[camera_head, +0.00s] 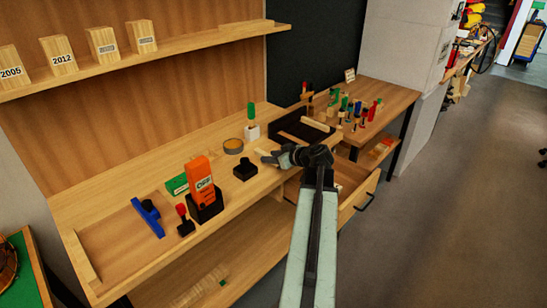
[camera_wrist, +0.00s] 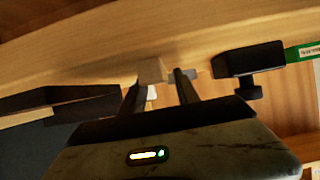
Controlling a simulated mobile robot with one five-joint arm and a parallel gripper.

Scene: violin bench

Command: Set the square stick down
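The square stick (camera_head: 266,155) is a short pale wooden piece over the bench top, at the left tip of my gripper (camera_head: 283,158). In the wrist view, the light end of the stick (camera_wrist: 150,70) shows between the two dark fingers of my gripper (camera_wrist: 160,82). The fingers appear shut on it. The stick is low over the bench, but I cannot tell whether it touches the wood. The gripper hides part of it.
A black block (camera_head: 245,170) stands close left of the stick. A tape roll (camera_head: 233,146) and a green-handled tool in a white holder (camera_head: 252,130) are behind. A black tray (camera_head: 305,128) lies behind the gripper. An open drawer (camera_head: 350,190) is below right.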

